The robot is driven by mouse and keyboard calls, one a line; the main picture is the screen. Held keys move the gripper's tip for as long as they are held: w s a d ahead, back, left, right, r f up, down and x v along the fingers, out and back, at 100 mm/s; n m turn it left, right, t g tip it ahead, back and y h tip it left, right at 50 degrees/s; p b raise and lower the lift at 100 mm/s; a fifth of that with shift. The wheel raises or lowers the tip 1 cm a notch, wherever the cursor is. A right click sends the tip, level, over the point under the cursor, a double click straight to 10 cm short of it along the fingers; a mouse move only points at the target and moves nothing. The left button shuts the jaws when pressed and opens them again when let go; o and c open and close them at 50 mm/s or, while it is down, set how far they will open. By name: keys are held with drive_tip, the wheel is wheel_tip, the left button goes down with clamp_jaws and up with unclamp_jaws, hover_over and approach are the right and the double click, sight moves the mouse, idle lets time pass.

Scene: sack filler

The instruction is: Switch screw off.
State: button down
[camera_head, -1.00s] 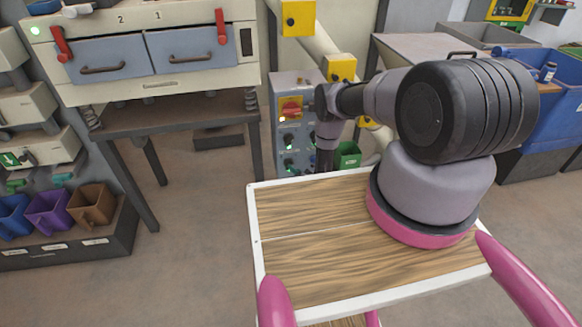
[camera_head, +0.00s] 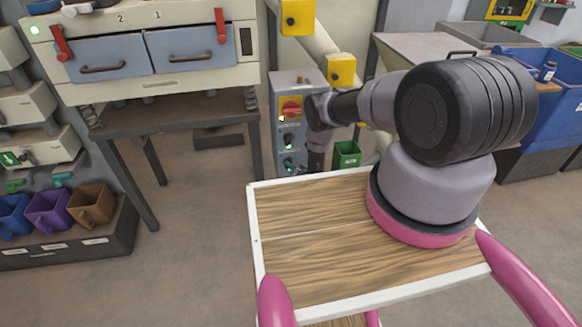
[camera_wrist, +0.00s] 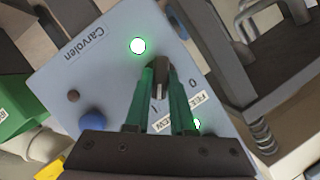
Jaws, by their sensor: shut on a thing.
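In the wrist view the panel (camera_wrist: 95,75) fills the middle. A dark rotary knob (camera_wrist: 160,90) sits between the two green fingers of my gripper (camera_wrist: 160,78), which is shut on it. A green lamp (camera_wrist: 138,46) is lit. The fingers partly hide the knob; my arm hides my gripper in the head view.
A wooden-topped table (camera_head: 300,262) with a white rim is in front. A green bin (camera_head: 346,154) is right of the panel, and blue containers (camera_head: 560,95) are at far right.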

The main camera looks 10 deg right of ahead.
drive_tip(key=shift+a+n+h, duration=0.15)
drive_tip(key=shift+n+h, duration=1.1)
drive_tip(key=shift+n, duration=0.55)
drive_tip(key=shift+a+n+h, duration=0.15)
drive_tip(key=shift+n+h, duration=1.15)
drive_tip(key=shift+n, duration=0.5)
drive_tip(key=shift+a+n+h, duration=0.15)
drive_tip(key=shift+n+h, duration=1.1)
drive_tip(key=shift+n, duration=0.55)
drive_tip(key=c, duration=0.8)
unclamp_jaws()
drive_tip(key=shift+o, duration=0.2)
drive_tip(key=shift+s, duration=0.1)
